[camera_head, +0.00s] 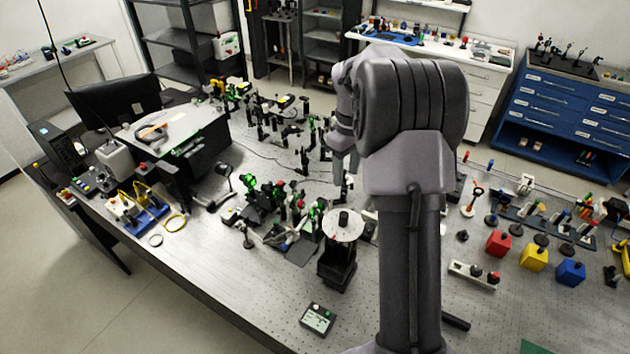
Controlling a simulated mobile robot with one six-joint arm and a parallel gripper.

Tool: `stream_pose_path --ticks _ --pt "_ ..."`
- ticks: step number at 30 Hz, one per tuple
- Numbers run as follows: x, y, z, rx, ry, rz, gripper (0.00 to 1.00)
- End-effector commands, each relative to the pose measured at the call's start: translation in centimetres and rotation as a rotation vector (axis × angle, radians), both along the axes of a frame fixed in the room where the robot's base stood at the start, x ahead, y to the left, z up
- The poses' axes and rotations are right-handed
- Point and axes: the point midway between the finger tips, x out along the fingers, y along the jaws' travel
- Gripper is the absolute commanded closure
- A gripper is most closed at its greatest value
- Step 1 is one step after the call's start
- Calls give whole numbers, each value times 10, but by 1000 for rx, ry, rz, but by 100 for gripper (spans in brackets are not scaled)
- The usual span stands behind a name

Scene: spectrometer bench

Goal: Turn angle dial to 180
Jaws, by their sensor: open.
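A round white angle dial (343,229) with a black knob (343,217) in its middle lies face up on a black stand (337,262). The stand is on the metal bench near its front edge. The dial's scale marks are too small to read. My gripper (342,185) hangs from my grey arm just above and behind the knob in the picture. It is open, and nothing shows between its fingers. It appears apart from the knob, but the exact gap cannot be told from this view. My arm partly hides the gripper and the bench to the right.
A small display box (317,319) lies in front of the stand. Several optical mounts with green parts (265,197) crowd the left of the dial. Red (498,243), yellow (534,257) and blue (570,271) blocks stand on the right. The bench's front left is clear.

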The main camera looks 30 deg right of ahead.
Motion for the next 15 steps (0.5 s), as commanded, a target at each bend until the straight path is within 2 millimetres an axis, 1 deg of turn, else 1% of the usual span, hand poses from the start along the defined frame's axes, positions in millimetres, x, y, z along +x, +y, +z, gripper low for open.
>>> stream_pose_path --ticks 5,9,15 --pt "-1 1 -44 3 5 1 55" --pt "-2 2 -86 3 4 0 55" --pt "-2 2 -136 2 3 -1 55"
